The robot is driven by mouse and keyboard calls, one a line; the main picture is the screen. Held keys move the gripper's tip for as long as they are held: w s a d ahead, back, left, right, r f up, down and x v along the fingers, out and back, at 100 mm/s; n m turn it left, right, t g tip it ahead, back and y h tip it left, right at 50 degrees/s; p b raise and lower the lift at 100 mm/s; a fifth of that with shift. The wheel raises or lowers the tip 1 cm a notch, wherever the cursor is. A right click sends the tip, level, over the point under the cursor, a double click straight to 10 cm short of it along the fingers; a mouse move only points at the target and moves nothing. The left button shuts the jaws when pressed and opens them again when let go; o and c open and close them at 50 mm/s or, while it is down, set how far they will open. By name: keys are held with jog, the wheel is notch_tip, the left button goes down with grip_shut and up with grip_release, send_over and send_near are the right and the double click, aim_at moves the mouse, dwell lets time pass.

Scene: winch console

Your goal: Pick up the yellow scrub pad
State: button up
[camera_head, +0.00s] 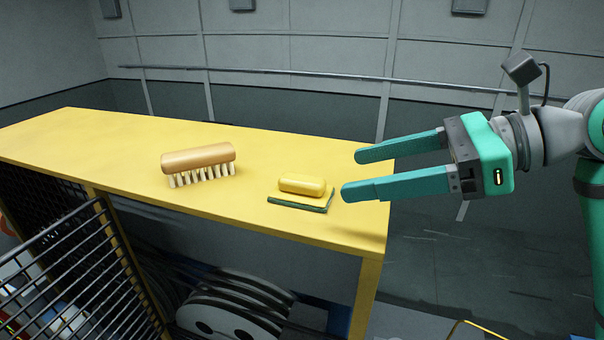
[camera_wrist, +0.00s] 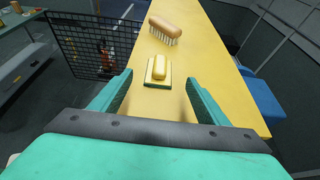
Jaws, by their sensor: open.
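The yellow scrub pad (camera_head: 302,185) has a rounded yellow grip on a thin, dark green-edged base. It lies flat near the front right of the yellow bench top. In the wrist view the scrub pad (camera_wrist: 158,70) shows ahead of my gripper, in line with the space between the fingers. My gripper (camera_head: 350,173) has two teal fingers and is open and empty. In the head view its fingertips are just to the right of the pad and apart from it. The gripper (camera_wrist: 158,82) also fills the lower wrist view.
A wooden brush (camera_head: 198,160) with pale bristles stands on the yellow bench (camera_head: 110,135), left of the pad. A black wire mesh panel (camera_head: 75,275) and a grey cable reel (camera_head: 235,310) are below the front edge. The bench top is otherwise clear.

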aim_at(317, 180)
jog(key=x, duration=1)
jog(key=shift+w+a+f, duration=0.15)
jog(key=shift+a, duration=0.15)
jog(key=c, duration=1.1)
